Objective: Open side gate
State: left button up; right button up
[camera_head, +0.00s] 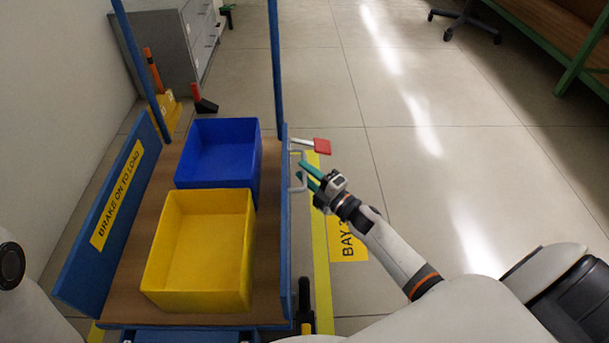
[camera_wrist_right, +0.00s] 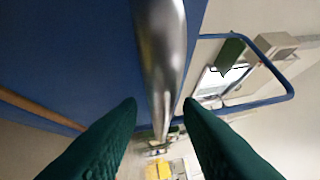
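The cart's blue right side panel, the side gate (camera_head: 285,225), stands upright along the cart's right edge. A silver bar handle (camera_head: 291,189) is on its outer face. A lever with a red end (camera_head: 322,146) sticks out to the right above the handle. My right gripper (camera_head: 307,176) is beside the handle, its green fingers pointing at it. In the right wrist view the fingers are apart (camera_wrist_right: 160,104), with the metal handle bar (camera_wrist_right: 160,45) running between them and gaps visible. The blue gate panel (camera_wrist_right: 70,50) fills the upper left there. My left gripper is out of view.
The wooden cart deck (camera_head: 150,230) holds a blue bin (camera_head: 218,185) and a yellow bin (camera_head: 200,285). A blue left panel (camera_head: 90,255) and tall posts (camera_head: 276,60) bound it. Grey cabinets (camera_head: 175,45) stand behind. The floor (camera_head: 420,180) to the right is clear.

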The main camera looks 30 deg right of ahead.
jog(key=shift+w+a+r, duration=0.1)
jog(key=shift+w+a, duration=0.05)
jog(key=shift+w, duration=0.3)
jog(key=shift+c, duration=0.2)
grip_shut()
